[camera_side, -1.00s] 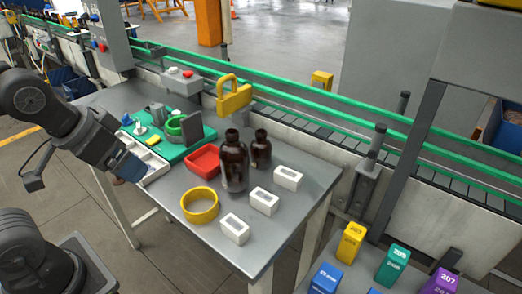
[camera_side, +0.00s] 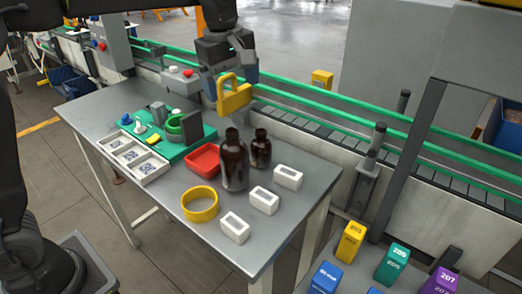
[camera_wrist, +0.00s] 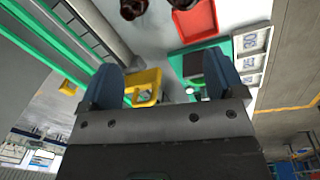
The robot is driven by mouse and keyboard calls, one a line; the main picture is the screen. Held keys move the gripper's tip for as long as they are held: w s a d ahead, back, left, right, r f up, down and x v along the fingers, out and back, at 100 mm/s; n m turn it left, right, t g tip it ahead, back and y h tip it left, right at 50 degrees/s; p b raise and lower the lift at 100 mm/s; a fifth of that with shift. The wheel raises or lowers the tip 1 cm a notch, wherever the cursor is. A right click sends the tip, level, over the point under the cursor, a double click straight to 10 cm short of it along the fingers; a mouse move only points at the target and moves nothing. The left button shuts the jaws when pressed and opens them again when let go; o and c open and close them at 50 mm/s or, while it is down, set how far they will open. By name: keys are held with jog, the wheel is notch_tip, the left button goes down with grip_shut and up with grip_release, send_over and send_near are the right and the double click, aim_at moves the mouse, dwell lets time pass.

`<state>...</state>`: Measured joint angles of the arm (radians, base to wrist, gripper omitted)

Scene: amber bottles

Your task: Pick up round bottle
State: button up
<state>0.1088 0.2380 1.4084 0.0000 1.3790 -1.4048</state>
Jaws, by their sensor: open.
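Two dark amber bottles with dark caps stand upright on the grey table: a larger bottle (camera_side: 234,168) and a smaller bottle (camera_side: 261,152) just behind it to the right. Both look rounded; I cannot tell which one the task calls the round bottle. In the wrist view parts of a dark bottle (camera_wrist: 132,9) and a second one (camera_wrist: 183,4) show at the top edge. My gripper (camera_side: 230,82) is open and above the far edge of the table, behind the bottles and apart from them. Its two blue-grey fingers (camera_wrist: 163,75) are spread with nothing held.
A yellow padlock-shaped piece (camera_side: 235,100) is close to my fingers in the side view. A red tray (camera_side: 203,160), yellow ring (camera_side: 199,206) and several white blocks (camera_side: 263,201) surround the bottles. A green conveyor rail (camera_side: 300,93) runs behind the table.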

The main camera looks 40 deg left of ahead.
aim_at(261, 142)
jog(key=w+f+n, duration=0.1)
jog(key=w, duration=0.1)
jog(key=w+d+f+n+g, duration=0.1)
jog(key=w+n, duration=0.1)
jog(key=w+d+f+n, duration=0.1)
jog(key=w+f, duration=0.1)
jog(key=shift+w+d+n, duration=0.2)
jog(key=shift+n, duration=0.2)
notch_tip(261, 142, down, 14)
jog(key=shift+a+r, duration=0.1)
jog(key=shift+r, duration=0.15)
jog(key=shift+c, duration=0.4)
jog(key=c, duration=0.9)
jog(key=shift+c, duration=0.4)
jog(key=shift+r, duration=0.15)
